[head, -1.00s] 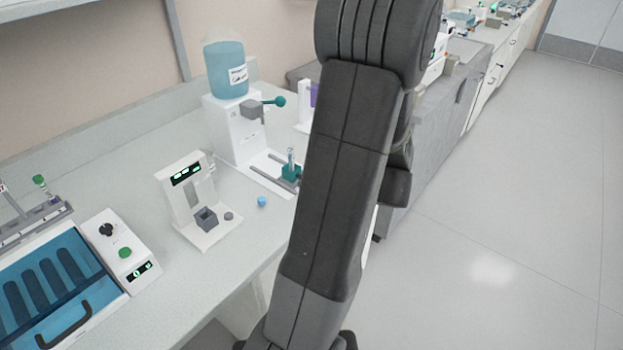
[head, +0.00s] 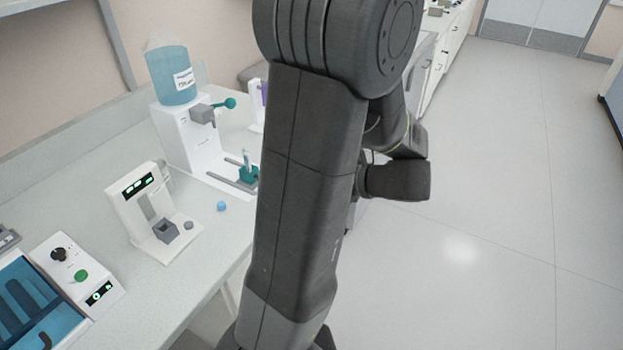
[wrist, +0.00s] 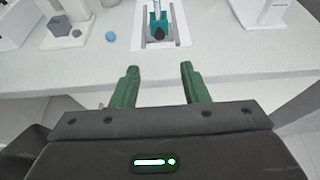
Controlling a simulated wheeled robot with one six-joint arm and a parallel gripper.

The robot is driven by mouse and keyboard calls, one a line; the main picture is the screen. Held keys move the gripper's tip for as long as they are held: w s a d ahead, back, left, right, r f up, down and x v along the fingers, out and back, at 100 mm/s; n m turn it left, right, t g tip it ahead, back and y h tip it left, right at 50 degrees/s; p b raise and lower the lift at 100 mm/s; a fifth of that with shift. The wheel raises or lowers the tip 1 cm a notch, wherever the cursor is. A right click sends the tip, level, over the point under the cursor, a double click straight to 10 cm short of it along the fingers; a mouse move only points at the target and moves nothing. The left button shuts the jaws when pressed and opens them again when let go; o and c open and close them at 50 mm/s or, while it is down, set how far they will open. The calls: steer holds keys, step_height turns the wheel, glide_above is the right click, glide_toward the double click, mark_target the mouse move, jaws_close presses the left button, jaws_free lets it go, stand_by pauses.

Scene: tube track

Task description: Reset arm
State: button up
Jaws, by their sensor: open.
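My gripper (wrist: 160,80) shows in the wrist view as two green fingers, spread apart with nothing between them. It is in front of the bench edge, short of the things on the bench. My dark arm fills the middle of the head view and hides part of the bench; the gripper's fingers do not show there. A small teal holder with a tube (head: 247,170) stands on the dispenser's base, and the holder also shows in the wrist view (wrist: 159,18) beyond the fingers. A blue cap (head: 221,206) lies on the bench, also in the wrist view (wrist: 111,37).
The white dispenser (head: 187,138) carries a blue bottle (head: 172,76). A white device with a grey cup (head: 166,230) stands to its left. A control box (head: 78,276) and a blue-lidded bath (head: 35,315) are at lower left. The floor (head: 480,200) at right is clear.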

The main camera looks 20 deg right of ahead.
mark_target(246, 167)
steer(key=x, duration=1.4)
steer(key=shift+r, duration=0.15)
steer(key=shift+w, duration=0.1)
steer(key=v, duration=1.4)
steer(key=x, duration=1.4)
steer(key=w+a, duration=0.5)
steer(key=shift+w+a, duration=0.1)
steer(key=shift+a, duration=0.05)
steer(key=shift+w+a, duration=0.4)
steer(key=shift+r, duration=0.15)
